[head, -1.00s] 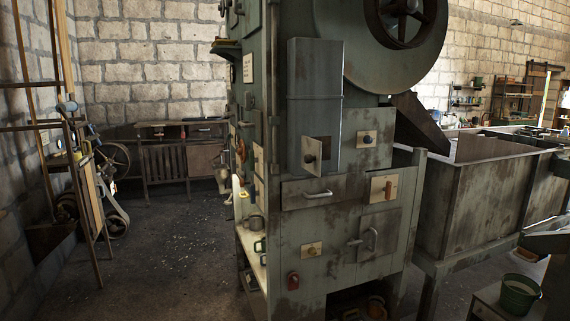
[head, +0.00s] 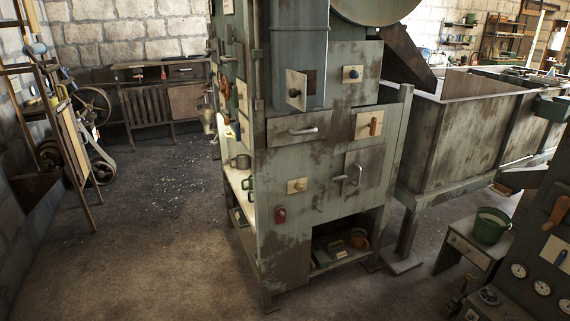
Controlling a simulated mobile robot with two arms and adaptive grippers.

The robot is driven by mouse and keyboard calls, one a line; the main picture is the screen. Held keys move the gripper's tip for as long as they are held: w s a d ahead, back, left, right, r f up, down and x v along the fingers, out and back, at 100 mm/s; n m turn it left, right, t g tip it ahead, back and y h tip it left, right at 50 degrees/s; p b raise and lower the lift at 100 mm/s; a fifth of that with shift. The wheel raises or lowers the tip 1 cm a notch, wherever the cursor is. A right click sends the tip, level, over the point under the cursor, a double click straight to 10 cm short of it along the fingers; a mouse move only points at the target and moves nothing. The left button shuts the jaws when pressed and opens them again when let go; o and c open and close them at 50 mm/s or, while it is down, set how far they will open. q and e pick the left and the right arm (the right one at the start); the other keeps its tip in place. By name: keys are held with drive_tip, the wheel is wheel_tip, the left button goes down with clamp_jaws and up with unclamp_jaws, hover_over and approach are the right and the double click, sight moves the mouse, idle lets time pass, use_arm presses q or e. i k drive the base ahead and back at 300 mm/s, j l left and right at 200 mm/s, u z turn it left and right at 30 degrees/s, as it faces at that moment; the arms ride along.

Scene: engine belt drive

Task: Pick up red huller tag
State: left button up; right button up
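A small red tag-like piece (head: 281,215) hangs low on the front of the tall grey-green machine (head: 328,232), near its left front edge. It looks like the red huller tag, but no lettering can be read on it. It sits left of and below a cream plate with a small knob (head: 297,186). Nothing of mine touches it. Neither of my grippers is in the head view.
The machine's lower front has an open compartment (head: 343,258) holding several items. A drawer (head: 300,128) and a small door with a handle (head: 360,178) sit above. A green bucket (head: 490,226) stands on a stool at right.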

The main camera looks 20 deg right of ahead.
sight(279, 219)
drive_tip(key=i+j, duration=0.1)
drive_tip(key=i, duration=0.65)
drive_tip(key=i+j, duration=0.1)
drive_tip(key=i, duration=0.7)
